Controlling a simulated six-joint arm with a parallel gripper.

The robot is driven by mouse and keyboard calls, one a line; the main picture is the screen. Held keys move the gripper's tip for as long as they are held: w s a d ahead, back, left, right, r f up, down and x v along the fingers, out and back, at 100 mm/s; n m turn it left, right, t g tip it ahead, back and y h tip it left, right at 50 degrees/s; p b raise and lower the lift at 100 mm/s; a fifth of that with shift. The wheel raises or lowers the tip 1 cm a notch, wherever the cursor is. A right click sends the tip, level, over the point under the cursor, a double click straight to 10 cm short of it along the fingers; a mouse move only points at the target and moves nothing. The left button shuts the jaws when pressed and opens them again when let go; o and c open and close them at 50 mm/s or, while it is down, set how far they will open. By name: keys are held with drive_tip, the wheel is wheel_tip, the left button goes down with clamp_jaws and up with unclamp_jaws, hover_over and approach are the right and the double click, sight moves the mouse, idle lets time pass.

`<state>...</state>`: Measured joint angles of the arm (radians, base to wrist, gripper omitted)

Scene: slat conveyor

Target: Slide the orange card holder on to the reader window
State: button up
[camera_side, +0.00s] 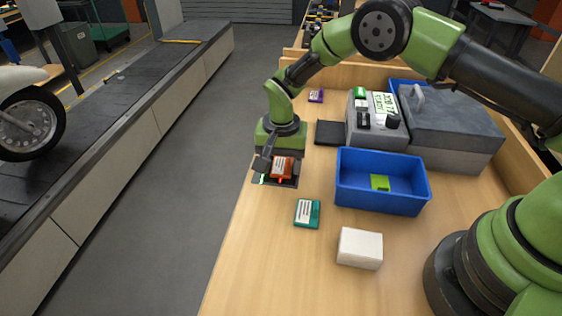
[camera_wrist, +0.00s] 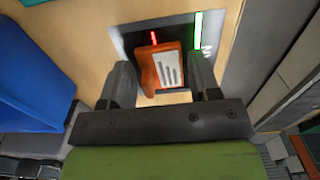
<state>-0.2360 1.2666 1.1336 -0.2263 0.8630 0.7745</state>
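The orange card holder (camera_side: 282,167) with a white label lies over the dark reader (camera_side: 290,184) at the left edge of the bench. The holder covers part of the reader, so the window is mostly hidden.
A teal card holder (camera_side: 307,213) and a white block (camera_side: 360,248) lie nearer the camera. A blue bin (camera_side: 382,205) holding a green item (camera_side: 379,183) stands to the right. A purple holder (camera_side: 316,96), a black pad (camera_side: 331,133) and a grey control box (camera_side: 375,137) are behind.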

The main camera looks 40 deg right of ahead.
drive_tip(key=shift+o, duration=1.2)
wheel_tip(320, 180, up, 10)
wheel_tip(320, 180, up, 10)
drive_tip(key=n+t, duration=0.1)
hover_over(282, 170)
drive_tip(key=s+d, duration=0.2)
drive_tip(key=s+d+r+n+t+y, duration=0.1)
drive_tip(key=s+d+r+t, duration=0.1)
drive_tip(key=s+r, duration=0.55)
drive_tip(key=s+d+r+n+t, duration=0.1)
drive_tip(key=s+t, duration=0.1)
drive_tip(key=s, duration=0.6)
drive_tip(key=s+d+r+n+t+y, duration=0.1)
drive_tip(key=s+r+t, duration=0.1)
drive_tip(key=s, duration=0.5)
drive_tip(key=shift+s+d+n, duration=0.35)
drive_tip(key=shift+d+n, duration=0.05)
